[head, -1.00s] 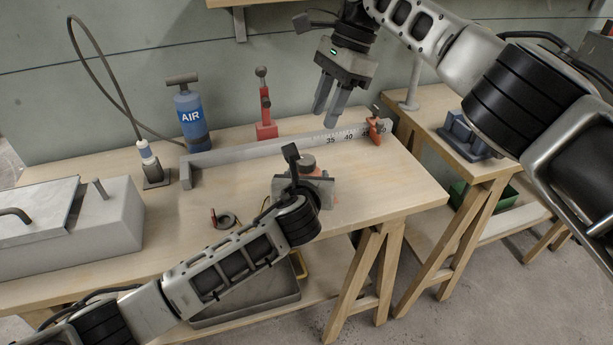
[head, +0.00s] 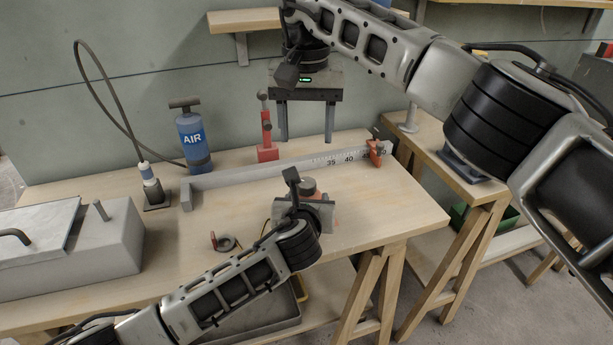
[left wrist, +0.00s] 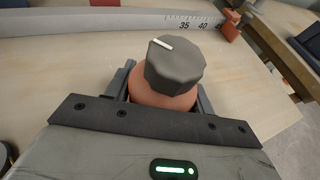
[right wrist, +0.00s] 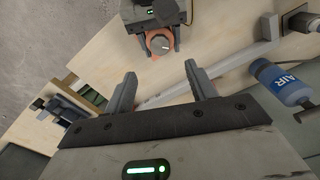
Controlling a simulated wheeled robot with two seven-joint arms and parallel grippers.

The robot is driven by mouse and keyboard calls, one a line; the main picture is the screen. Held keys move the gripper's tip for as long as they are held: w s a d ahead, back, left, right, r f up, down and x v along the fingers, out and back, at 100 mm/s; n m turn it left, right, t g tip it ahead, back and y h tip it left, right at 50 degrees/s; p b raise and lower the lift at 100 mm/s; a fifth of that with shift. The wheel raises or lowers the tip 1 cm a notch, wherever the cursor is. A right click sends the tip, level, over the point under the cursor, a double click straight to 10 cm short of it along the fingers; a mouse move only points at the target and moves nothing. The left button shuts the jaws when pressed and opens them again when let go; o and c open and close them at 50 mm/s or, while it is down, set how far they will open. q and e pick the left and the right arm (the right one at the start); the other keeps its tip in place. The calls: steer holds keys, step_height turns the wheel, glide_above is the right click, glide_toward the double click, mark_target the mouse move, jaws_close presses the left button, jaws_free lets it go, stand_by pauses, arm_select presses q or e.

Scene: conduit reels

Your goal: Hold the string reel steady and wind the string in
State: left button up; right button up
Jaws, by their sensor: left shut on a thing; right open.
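The string reel shows in the left wrist view as an orange round body (left wrist: 150,98) topped by a dark grey faceted knob (left wrist: 175,68) with a white mark. My left gripper (left wrist: 163,94) is shut on the orange body, one finger on each side, below the knob. In the head view the knob (head: 307,186) shows above the left gripper, which hides most of the reel. My right gripper (head: 306,138) is open and empty, fingers pointing down, in the air beyond the reel. The reel's knob also shows in the right wrist view (right wrist: 160,44). I cannot make out any string.
A grey rail with a number scale (head: 260,171) and a red end piece (head: 375,153) lies behind the reel. A red upright clamp (head: 267,150), a blue AIR cylinder (head: 194,140) and a grey box (head: 70,235) stand on the bench. A small dark ring (head: 228,243) lies in front.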

mark_target(306, 182)
step_height(306, 182, down, 11)
steer(key=shift+r, duration=0.1)
stand_by(0.3)
steer(key=c, duration=1)
